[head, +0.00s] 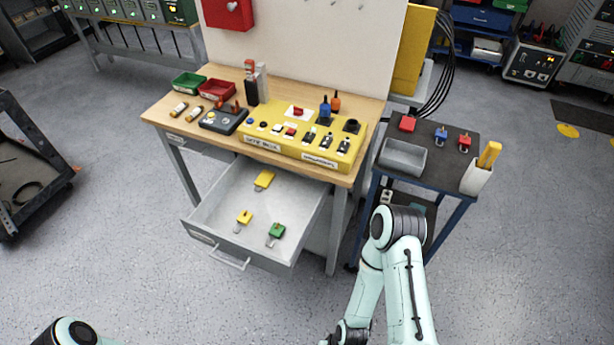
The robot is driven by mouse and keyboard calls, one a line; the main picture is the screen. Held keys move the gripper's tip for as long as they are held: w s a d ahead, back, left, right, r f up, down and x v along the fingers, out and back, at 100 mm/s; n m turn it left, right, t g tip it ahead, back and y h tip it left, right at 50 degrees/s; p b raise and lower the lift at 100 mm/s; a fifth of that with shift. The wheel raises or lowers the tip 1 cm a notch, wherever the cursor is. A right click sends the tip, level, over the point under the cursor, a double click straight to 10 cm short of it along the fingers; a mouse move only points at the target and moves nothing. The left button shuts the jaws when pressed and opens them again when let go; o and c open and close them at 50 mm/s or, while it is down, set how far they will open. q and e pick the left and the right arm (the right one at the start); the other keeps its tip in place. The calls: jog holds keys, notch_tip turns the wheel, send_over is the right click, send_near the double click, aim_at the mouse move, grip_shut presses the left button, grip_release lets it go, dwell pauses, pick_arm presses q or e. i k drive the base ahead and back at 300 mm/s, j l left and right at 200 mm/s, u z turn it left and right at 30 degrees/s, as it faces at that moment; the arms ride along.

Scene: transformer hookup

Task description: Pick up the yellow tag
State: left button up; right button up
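The open grey drawer (216,207) under the workbench holds a flat yellow piece (264,180) near the back, which looks like the yellow tag. A yellow padlock-like piece (244,217) lies in front of it, and a green one (276,233) lies to the right of that. Nothing covers the flat yellow piece. Neither gripper shows. Part of my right arm stands at the bottom, right of the drawer, and only a bit of my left arm shows at the bottom left.
The workbench top (160,114) overhangs the drawer's back. A yellow panel (318,152) with switches, a red tray (216,89) and a green tray (188,82) stand on it. A side cart (446,168) at right carries a grey bin (402,157) and padlocks. The floor before the drawer is clear.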

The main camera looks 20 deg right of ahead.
aim_at(264, 180)
jog(key=i+j+z, duration=0.15)
jog(key=z, duration=0.2)
jog(key=i+j+z, duration=0.1)
jog(key=j+z, duration=0.3)
jog(key=i+j+z, duration=0.1)
jog(key=z, duration=0.25)
jog(key=i+j+z, duration=0.1)
jog(key=j+z, duration=0.35)
jog(key=j, duration=0.7)
jog(key=j+z, duration=0.15)
jog(key=j, duration=0.95)
